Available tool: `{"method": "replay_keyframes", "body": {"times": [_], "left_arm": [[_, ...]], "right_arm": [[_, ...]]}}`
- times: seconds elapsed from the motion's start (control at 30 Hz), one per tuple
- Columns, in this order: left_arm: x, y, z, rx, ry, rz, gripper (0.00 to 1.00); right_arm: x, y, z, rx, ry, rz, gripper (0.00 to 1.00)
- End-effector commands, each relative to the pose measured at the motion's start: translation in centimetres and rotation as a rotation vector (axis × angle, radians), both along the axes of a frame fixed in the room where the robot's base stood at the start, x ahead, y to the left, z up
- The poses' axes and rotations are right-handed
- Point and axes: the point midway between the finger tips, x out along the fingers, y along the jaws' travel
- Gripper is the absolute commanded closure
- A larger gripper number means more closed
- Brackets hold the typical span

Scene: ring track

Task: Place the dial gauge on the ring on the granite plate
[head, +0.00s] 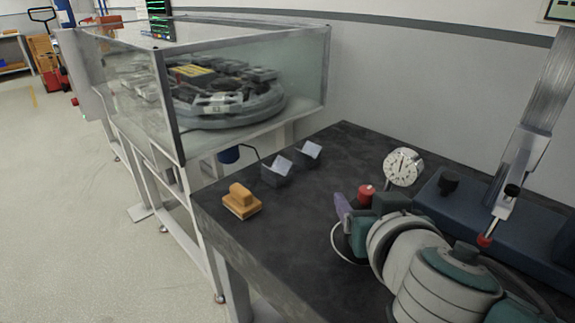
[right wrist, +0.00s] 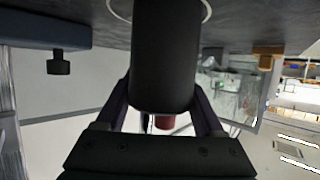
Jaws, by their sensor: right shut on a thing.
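The dial gauge (head: 402,167) has a round white face and stands upright in the head view; a red knob (head: 366,191) shows beside it. My right gripper (head: 357,212) is shut on its dark cylindrical base (right wrist: 166,55), which fills the middle of the right wrist view between the fingers. The white ring (head: 334,238) is marked on the dark granite plate (head: 300,215); my right arm hides much of it. In the right wrist view, the ring (right wrist: 209,12) curves around the base's plate end. I cannot tell whether the base touches the plate. My left gripper is out of view.
Two dark V-blocks (head: 277,170) and an orange-brown block with a handle (head: 241,201) stand at the plate's left. A blue block (head: 436,205) with a black knob and a metal column (head: 530,150) stand at the right. A glass enclosure (head: 250,80) stands behind left.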

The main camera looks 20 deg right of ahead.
Motion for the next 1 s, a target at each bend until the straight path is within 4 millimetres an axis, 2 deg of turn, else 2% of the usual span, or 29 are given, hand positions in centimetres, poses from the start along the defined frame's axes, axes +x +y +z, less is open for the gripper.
{"method": "replay_keyframes", "body": {"times": [0.17, 0.27, 0.37, 0.5, 0.7, 0.8, 1.0], "left_arm": [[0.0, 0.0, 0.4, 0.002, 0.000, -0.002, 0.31], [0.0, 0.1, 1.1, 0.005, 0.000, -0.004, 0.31], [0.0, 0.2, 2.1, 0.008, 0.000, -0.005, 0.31], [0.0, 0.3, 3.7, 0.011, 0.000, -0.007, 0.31], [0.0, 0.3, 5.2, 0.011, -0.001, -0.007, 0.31], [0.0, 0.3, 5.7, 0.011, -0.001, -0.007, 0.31], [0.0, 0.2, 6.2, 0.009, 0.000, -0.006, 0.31]], "right_arm": [[0.1, 0.0, 1.0, -0.001, -0.004, 0.000, 1.00], [0.1, 0.0, 2.3, 0.001, -0.006, 0.000, 1.00], [0.1, 0.0, 4.5, 0.001, -0.008, -0.002, 1.00], [0.1, 0.0, 9.0, 0.003, -0.011, -0.002, 1.00], [0.1, 0.0, 14.7, 0.001, -0.010, -0.001, 1.00], [0.1, 0.0, 16.9, 0.003, -0.010, 0.000, 1.00], [0.1, 0.0, 19.5, 0.000, -0.007, -0.001, 1.00]]}}
